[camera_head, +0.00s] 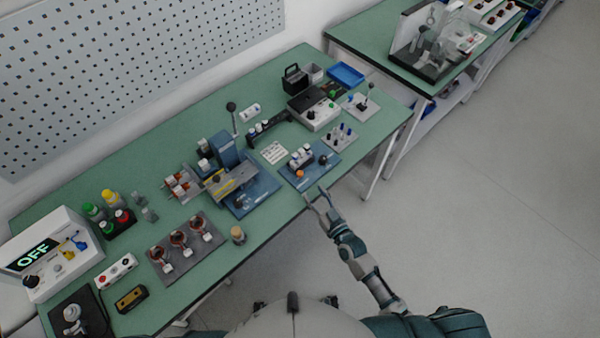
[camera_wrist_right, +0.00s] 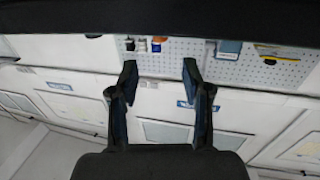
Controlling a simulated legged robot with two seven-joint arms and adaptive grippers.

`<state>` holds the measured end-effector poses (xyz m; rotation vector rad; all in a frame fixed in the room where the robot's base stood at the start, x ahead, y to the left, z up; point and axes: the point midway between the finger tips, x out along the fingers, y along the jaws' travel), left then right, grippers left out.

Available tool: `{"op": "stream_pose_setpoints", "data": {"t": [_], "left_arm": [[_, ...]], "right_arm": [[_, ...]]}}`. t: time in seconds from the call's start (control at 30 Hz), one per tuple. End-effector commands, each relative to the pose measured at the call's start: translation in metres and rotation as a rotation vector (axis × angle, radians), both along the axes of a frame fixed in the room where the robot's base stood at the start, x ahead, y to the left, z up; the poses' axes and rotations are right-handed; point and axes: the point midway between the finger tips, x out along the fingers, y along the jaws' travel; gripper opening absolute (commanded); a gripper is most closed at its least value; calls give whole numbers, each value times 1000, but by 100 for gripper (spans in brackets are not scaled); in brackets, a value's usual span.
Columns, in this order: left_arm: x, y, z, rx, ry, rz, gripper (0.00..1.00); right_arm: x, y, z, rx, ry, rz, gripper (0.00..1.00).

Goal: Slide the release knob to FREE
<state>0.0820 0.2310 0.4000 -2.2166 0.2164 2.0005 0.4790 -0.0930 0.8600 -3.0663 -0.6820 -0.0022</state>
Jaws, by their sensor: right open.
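A small blue fixture (camera_head: 292,180) lies near the front edge of the green bench. It carries pale blocks, an orange knob (camera_head: 300,174) and a black knob (camera_head: 323,160). I cannot tell which knob is the release knob, and no FREE label is readable. My right gripper (camera_head: 314,195) is just in front of this fixture, at the bench edge, apart from both knobs. In the right wrist view my right gripper (camera_wrist_right: 160,75) is open, with nothing between its fingers. My left gripper is out of view.
A blue press (camera_head: 226,150) with a tall lever stands left of the fixture. A small board of blue-topped pegs (camera_head: 340,137) and a grey control box (camera_head: 315,110) are behind and right. A tan cylinder (camera_head: 237,235) stands near the front edge. The floor at right is clear.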

Motion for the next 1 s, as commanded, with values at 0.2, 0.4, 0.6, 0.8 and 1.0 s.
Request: {"op": "stream_pose_setpoints", "data": {"t": [0.2,0.4,0.6,0.8,1.0], "left_arm": [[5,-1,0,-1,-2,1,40],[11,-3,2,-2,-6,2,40],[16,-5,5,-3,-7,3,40],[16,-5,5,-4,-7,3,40],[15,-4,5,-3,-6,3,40]], "right_arm": [[49,22,0,2,0,0,48],[78,37,-1,1,0,0,48],[91,43,-1,-1,2,0,48],[91,43,-1,-1,2,0,48],[91,43,-1,-1,2,0,16]]}}
